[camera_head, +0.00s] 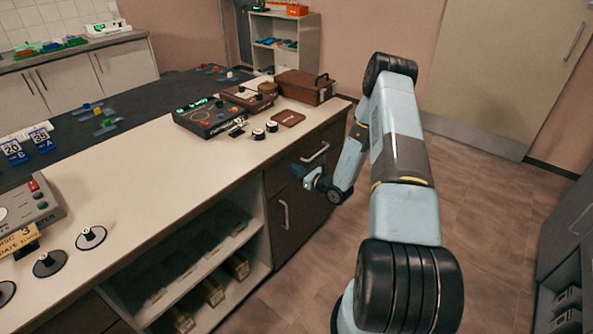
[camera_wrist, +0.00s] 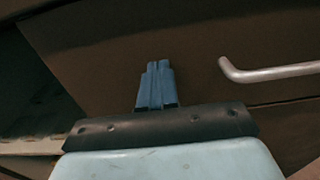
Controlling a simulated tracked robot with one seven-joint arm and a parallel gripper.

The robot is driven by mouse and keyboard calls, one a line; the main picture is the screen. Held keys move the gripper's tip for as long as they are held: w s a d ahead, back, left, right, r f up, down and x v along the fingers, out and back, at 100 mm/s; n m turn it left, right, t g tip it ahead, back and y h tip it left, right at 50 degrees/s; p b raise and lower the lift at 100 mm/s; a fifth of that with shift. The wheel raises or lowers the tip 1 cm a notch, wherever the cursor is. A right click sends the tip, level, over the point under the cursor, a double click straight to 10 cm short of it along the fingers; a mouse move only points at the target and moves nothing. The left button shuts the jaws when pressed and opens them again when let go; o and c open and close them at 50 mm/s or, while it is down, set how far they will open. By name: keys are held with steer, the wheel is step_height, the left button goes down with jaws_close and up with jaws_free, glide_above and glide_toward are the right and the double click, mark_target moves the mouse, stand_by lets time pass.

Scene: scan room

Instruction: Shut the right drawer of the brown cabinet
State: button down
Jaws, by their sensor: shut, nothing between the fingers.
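The brown cabinet (camera_head: 300,228) is built in under the right end of the pale countertop. Its upper drawer front (camera_head: 328,139) has a pale metal bar handle (camera_head: 316,153); I cannot tell how far it stands out. My gripper (camera_head: 298,170) is shut and empty, in front of the brown front, just left of and below that handle. In the wrist view, my blue fingers (camera_wrist: 157,70) are together and point at the brown front (camera_wrist: 130,40). The handle (camera_wrist: 268,73) is to their right. Whether the fingertips touch the front is unclear. My arm hides part of the cabinet's right side.
A lower front has an upright handle (camera_head: 284,216). Open shelves (camera_head: 205,255) with small boxes lie to the left. On the countertop (camera_head: 160,165) stand a black control box (camera_head: 210,118) and a brown case (camera_head: 305,87).

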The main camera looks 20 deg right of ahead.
steer(key=v, duration=1.4)
steer(key=s+a+r+n+g+y, duration=0.1)
steer(key=s+a+r+n+g, duration=0.35)
steer(key=r, duration=0.45)
steer(key=s+a+r+n+g+y, duration=0.1)
steer(key=a+r+n+g, duration=0.3)
steer(key=a+r+n, duration=0.4)
steer(key=s+a+r+n+g+y, duration=0.1)
steer(key=s+a+r+n+g, duration=0.3)
steer(key=r, duration=0.6)
steer(key=s+d+r+n+t+h, duration=0.1)
steer(key=s+d+r+n+h, duration=0.1)
steer(key=s+r+n+h, duration=0.4)
steer(key=s+d+r+n+t+h, duration=0.2)
steer(key=s+r+n+h, duration=0.4)
steer(key=s+r, duration=0.8)
steer(key=shift+s+d+n+h, duration=0.35)
steer(key=shift+s+n+h, duration=0.1)
steer(key=shift+s, duration=1.25)
steer(key=shift+a, duration=0.1)
